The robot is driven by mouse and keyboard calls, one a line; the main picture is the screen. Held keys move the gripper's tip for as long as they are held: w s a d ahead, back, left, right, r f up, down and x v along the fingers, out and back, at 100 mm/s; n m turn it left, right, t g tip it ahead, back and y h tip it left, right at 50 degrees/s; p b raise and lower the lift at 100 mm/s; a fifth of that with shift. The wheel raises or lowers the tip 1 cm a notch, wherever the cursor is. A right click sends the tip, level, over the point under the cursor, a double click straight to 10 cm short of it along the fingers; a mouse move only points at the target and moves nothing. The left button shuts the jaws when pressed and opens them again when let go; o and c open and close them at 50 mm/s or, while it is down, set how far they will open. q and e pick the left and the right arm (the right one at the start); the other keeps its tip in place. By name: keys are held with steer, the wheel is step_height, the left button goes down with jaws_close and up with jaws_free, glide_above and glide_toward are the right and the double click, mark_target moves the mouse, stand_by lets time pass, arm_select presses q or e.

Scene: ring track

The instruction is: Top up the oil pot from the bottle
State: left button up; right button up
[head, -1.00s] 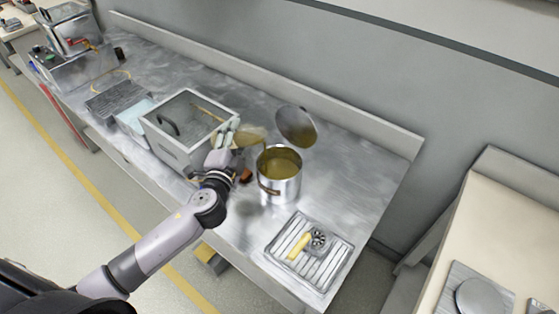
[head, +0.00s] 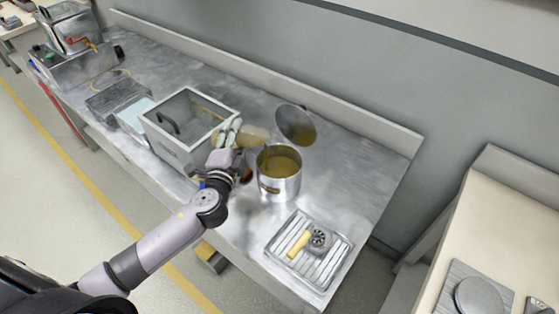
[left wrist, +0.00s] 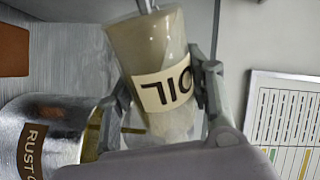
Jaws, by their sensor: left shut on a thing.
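My left gripper (head: 232,134) is shut on the oil bottle (head: 255,134), a clear bottle held tilted, its neck toward the pot. In the left wrist view the bottle (left wrist: 155,55) shows a white "OIL" label upside down between the fingers (left wrist: 162,92). The oil pot (head: 279,187) is a shiny metal pot with a brown label, standing open on the bench with yellow-brown oil inside. A thin brownish streak runs from the bottle's mouth to the pot. The pot (left wrist: 45,130) is partly hidden in the left wrist view. My right gripper is out of view.
A round metal lid (head: 296,125) stands tilted behind the pot. An open grey box (head: 165,142) is left of the gripper. A ribbed tray (head: 326,275) with a yellow-handled tool (head: 301,245) lies in front right. The bench (head: 355,170) is clear right of the pot.

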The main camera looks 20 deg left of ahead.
arm_select(q)
steer(key=shift+d+f+b, duration=0.2)
steer(key=shift+f+b, duration=0.3)
steer(key=shift+f, duration=0.2)
